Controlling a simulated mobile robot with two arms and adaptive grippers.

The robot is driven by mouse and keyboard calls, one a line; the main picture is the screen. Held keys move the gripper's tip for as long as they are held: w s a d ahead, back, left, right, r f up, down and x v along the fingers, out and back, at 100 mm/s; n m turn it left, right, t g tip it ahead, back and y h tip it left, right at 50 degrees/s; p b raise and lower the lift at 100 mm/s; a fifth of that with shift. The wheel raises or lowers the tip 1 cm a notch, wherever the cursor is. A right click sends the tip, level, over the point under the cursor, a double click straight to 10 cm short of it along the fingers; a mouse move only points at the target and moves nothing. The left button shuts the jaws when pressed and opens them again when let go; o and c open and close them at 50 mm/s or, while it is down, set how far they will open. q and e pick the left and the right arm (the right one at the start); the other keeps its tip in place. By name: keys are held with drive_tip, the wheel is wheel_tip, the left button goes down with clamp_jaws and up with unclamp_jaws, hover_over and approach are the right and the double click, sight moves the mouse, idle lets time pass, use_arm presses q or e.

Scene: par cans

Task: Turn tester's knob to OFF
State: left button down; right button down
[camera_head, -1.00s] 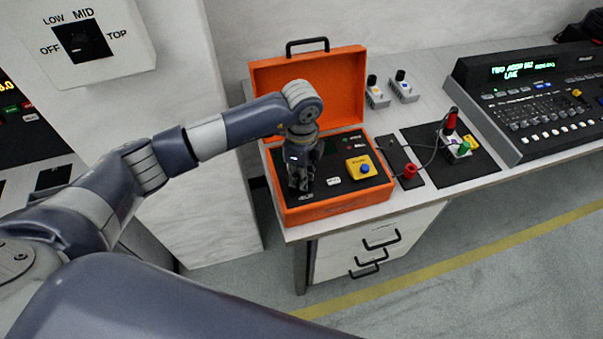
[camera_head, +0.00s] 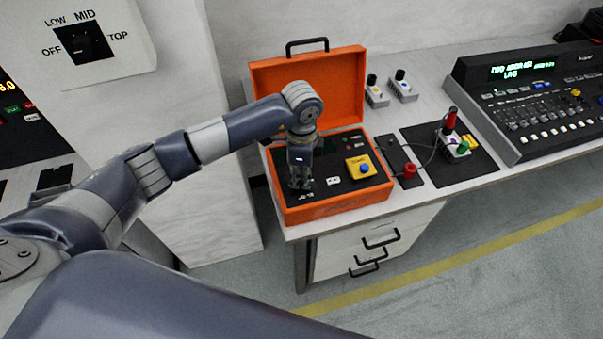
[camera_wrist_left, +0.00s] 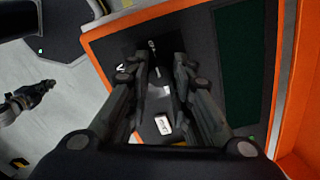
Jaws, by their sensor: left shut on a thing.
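The tester is an open orange case (camera_head: 340,206) with a black panel, standing on the bench. My left gripper (camera_head: 300,186) points down over the left part of the panel. In the left wrist view its two fingers (camera_wrist_left: 160,68) are close together over the panel, shut on the tester's knob, which they mostly hide. A small light mark and white lettering show between and beside the fingertips. The knob's exact setting cannot be read. The orange case wall (camera_wrist_left: 185,12) also shows in the left wrist view. My right gripper is not clearly in view.
A yellow box with a blue button (camera_head: 361,167) sits on the panel's right side. The raised orange lid (camera_head: 340,85) stands behind my gripper. A black mat (camera_head: 472,165) with connectors and a mixing console (camera_head: 540,100) are to the right. A wall selector (camera_head: 84,42) is at upper left.

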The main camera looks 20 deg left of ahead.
sight(301, 178)
use_arm(q)
drive_tip(key=shift+w+r, duration=0.1)
drive_tip(key=shift+r, duration=0.05)
drive_tip(key=c, duration=1.4)
unclamp_jaws()
drive_tip(key=shift+o, duration=0.2)
wheel_tip(301, 178, up, 12)
